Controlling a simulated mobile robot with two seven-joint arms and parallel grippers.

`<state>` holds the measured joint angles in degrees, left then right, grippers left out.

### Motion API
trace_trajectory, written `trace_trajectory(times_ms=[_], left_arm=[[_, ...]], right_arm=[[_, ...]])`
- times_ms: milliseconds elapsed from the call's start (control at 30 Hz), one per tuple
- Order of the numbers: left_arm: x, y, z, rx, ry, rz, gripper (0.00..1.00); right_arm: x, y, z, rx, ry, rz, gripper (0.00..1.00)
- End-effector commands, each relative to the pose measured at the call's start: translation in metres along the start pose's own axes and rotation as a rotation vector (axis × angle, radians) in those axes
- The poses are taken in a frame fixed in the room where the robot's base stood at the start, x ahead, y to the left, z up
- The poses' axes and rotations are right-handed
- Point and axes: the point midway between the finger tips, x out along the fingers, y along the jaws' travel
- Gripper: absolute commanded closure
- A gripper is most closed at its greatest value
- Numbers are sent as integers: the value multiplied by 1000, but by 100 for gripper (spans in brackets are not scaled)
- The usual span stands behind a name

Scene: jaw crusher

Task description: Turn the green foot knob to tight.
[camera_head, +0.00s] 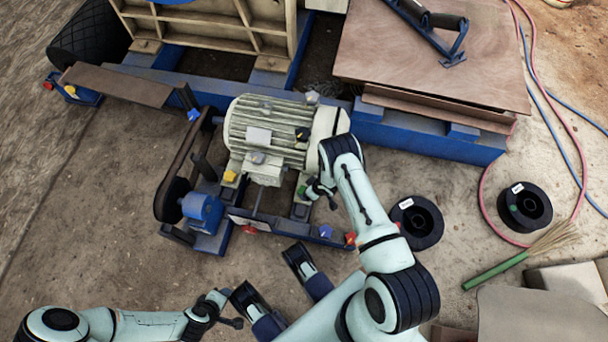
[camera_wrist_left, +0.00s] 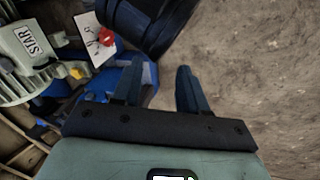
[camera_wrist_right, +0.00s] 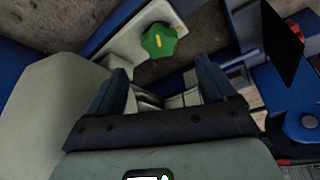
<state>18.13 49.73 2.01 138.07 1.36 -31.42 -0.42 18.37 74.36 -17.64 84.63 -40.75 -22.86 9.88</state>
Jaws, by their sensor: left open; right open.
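The green foot knob (camera_head: 302,190) sits at the near right foot of the grey motor (camera_head: 268,130), partly hidden by my right gripper. In the right wrist view the green knob (camera_wrist_right: 158,40) is a lobed knob with a yellow mark on top, on a pale foot. It shows beyond my right fingertips, roughly centred between them. My right gripper (camera_head: 315,189) is open and empty; its fingers (camera_wrist_right: 160,68) are apart, and no contact with the knob shows. My left gripper (camera_head: 229,309) is open and empty, low over the ground, well away from the motor.
A yellow knob (camera_head: 230,177) marks the near left foot. A blue knob (camera_head: 326,231) and red knob (camera_head: 249,229) are at the front of the blue frame. A belt guard (camera_head: 180,165) stands left. Black spools (camera_head: 418,222) and a brush (camera_head: 525,253) lie right.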

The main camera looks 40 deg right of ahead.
Motion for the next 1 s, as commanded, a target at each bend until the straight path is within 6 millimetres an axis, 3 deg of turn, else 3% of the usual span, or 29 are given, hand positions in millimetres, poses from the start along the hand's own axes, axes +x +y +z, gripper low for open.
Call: trace_trajectory(times_ms=[33,267,500,867,900,1000], left_arm=[[10,-3,-8,-3,21,-2,57],[35,-14,-40,-12,114,-12,57],[47,-31,-17,-30,39,-42,57],[49,-34,-12,-34,22,-48,57],[49,-34,-12,-34,23,-48,57],[49,-34,-12,-34,23,-48,57]], right_arm=[[17,0,3,-2,-1,-1,16],[64,-1,2,0,-1,-1,16],[80,0,1,1,-1,-1,16],[83,-1,0,1,-1,-1,16],[83,-1,0,1,-1,-1,19],[83,0,0,1,-1,-1,52]])
